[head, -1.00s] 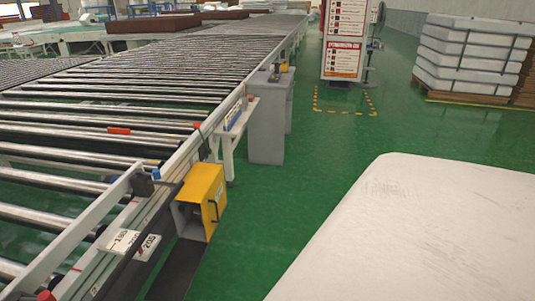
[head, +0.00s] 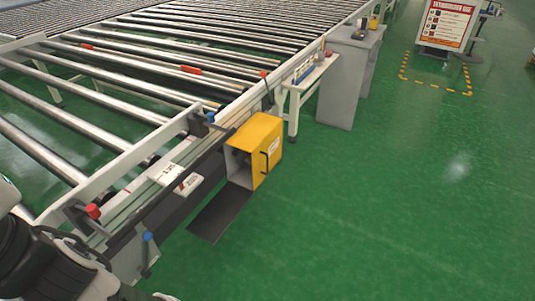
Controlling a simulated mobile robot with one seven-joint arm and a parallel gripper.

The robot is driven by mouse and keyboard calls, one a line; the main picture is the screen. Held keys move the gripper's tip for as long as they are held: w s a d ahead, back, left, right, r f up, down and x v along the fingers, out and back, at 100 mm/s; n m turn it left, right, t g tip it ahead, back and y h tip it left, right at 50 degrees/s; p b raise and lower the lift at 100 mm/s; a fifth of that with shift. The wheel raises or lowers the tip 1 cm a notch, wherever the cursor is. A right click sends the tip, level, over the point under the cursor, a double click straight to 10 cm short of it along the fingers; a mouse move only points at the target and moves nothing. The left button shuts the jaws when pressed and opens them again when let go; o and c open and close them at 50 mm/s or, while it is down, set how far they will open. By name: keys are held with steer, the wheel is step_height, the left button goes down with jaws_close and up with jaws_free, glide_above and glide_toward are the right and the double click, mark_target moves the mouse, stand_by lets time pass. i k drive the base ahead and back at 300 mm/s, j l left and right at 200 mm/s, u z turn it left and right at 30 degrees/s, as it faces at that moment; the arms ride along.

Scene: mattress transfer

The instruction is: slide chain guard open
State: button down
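A yellow box-like cover with a black handle, which looks like the chain guard (head: 267,142), is fixed to the side of the roller conveyor (head: 107,170) in the head view. Its near end is open and shows a grey inside. A dark flat plate (head: 220,213) lies below and in front of it. Parts of my white and black arm show at the lower left, well apart from the guard. My gripper's fingers cannot be seen.
A grey cabinet (head: 343,85) and a small white stand (head: 296,102) are beside the conveyor beyond the guard. A red and white sign (head: 447,24) stands at the back right. The green floor (head: 400,200) right of the guard is clear.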

mark_target(261, 135)
steer(key=i+l, duration=0.2)
steer(key=i, duration=0.25)
steer(key=i+l+u, duration=0.15)
steer(key=i, duration=0.3)
steer(key=i+l, duration=0.25)
steer(key=i, duration=0.2)
steer(key=i+u, duration=0.05)
